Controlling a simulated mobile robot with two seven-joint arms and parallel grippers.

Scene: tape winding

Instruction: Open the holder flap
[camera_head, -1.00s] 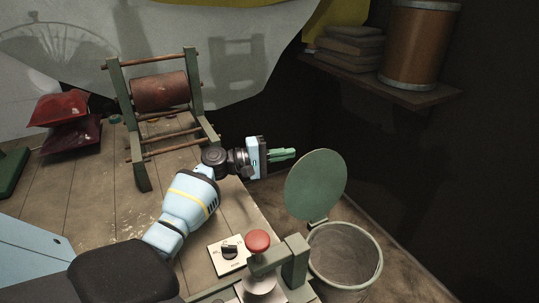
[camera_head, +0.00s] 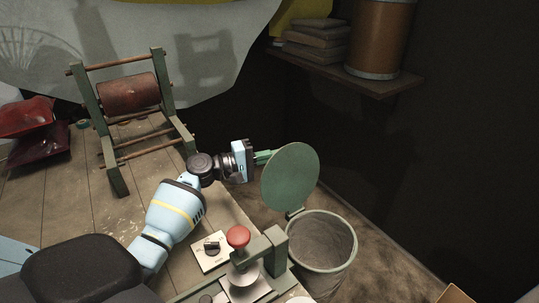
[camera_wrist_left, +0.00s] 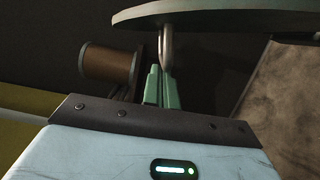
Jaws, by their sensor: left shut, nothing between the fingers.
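The holder flap looks to be the round green lid (camera_head: 290,177), which stands raised at the rim of a round bin (camera_head: 320,247) in the head view. In the left wrist view the lid (camera_wrist_left: 225,14) crosses the top edge, with a metal handle (camera_wrist_left: 166,46) below it. My left gripper (camera_head: 264,156) is shut and empty at the lid's upper left edge; the lid partly hides its fingertips. In the wrist view the green fingers (camera_wrist_left: 162,86) lie close to the handle; whether they touch it I cannot tell. My right gripper is not in view.
A bench-edge press with a red knob (camera_head: 238,237) and a switch plate (camera_head: 212,249) stand left of the bin. A wooden frame with a brown roll (camera_head: 132,95) is farther back. A shelf (camera_head: 350,80) holds a drum (camera_head: 381,38).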

